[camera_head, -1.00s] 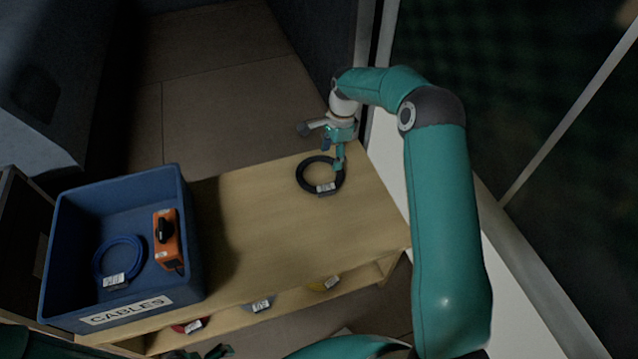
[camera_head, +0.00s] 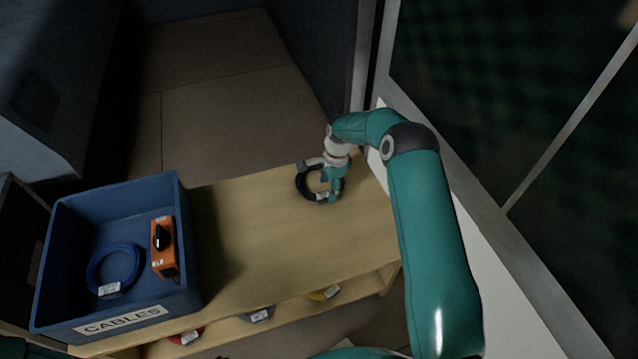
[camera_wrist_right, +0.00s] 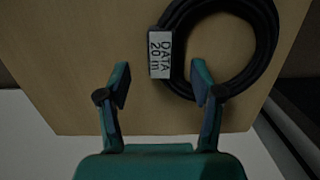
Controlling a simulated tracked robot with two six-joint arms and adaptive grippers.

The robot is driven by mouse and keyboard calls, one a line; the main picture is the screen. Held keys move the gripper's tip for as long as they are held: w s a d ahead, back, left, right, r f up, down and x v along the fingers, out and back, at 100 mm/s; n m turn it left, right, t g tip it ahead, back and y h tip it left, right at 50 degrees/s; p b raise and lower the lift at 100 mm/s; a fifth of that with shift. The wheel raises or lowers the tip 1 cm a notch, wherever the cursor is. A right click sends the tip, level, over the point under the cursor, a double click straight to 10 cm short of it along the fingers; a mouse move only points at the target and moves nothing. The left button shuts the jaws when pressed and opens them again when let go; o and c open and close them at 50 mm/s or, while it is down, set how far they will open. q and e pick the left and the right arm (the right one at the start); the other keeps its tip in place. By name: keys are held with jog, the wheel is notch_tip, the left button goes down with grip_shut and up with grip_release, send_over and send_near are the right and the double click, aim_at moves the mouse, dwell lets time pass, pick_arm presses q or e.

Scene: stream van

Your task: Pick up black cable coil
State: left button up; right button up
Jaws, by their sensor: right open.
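The black cable coil (camera_head: 302,187) lies flat on the wooden table (camera_head: 270,230) near its far right end, partly hidden by my right gripper (camera_head: 328,197). In the right wrist view the coil (camera_wrist_right: 266,50) is a thick ring with a white tag (camera_wrist_right: 160,54) reading "DATA 20 m". My right gripper (camera_wrist_right: 160,84) is open in that view, with nothing held. Its fingers lie either side of the tagged part of the ring in the picture, the right finger overlapping the ring. Whether they touch the coil cannot be told. My left gripper is not in view.
A blue bin (camera_head: 188,240) marked "CABLES" stands at the table's left end, holding a blue cable coil (camera_head: 92,266) and an orange device (camera_head: 164,260). Several tagged coils lie on a lower shelf. The table between bin and black coil is clear.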

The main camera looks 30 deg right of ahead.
aim_at(327, 194)
jog(key=f, duration=0.4)
jog(key=shift+w+a+f, duration=0.15)
jog(key=shift+a, duration=0.1)
jog(key=shift+c, duration=0.3)
grip_shut()
